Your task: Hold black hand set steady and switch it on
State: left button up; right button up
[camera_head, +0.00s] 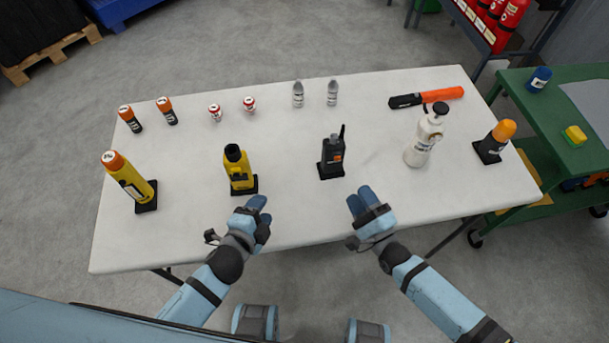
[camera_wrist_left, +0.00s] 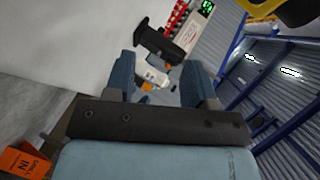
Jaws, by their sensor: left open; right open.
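The black hand set (camera_head: 332,156) stands upright on a small black base in the middle of the white table, its antenna pointing up and an orange patch on its front. My left gripper (camera_head: 258,212) is open and empty at the table's front edge, left of the hand set and in front of the yellow device. My right gripper (camera_head: 360,200) is open and empty at the front edge, just in front of and right of the hand set. Neither touches it. In the left wrist view the left fingers (camera_wrist_left: 160,82) are apart with nothing held between them.
A yellow device (camera_head: 240,172) and a yellow-orange torch (camera_head: 130,182) stand left. Batteries and small items line the back. A green cart (camera_head: 550,100) adjoins right.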

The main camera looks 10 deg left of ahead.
pick_arm(q)
jog(key=w+d+r+m+t+h, duration=0.2)
jog(key=w+d+r+m, duration=0.25)
jog(key=m, duration=0.75)
jog(key=m+h, duration=0.2)
jog(key=m, duration=1)
send_near(332, 139)
jog(key=shift+t, duration=0.4)
jog(key=x, duration=1.1)
jog(key=shift+d+f, duration=0.1)
jog(key=shift+f, duration=0.25)
jog(key=shift+s, duration=0.1)
grip_shut()
pick_arm(e)
grip_shut()
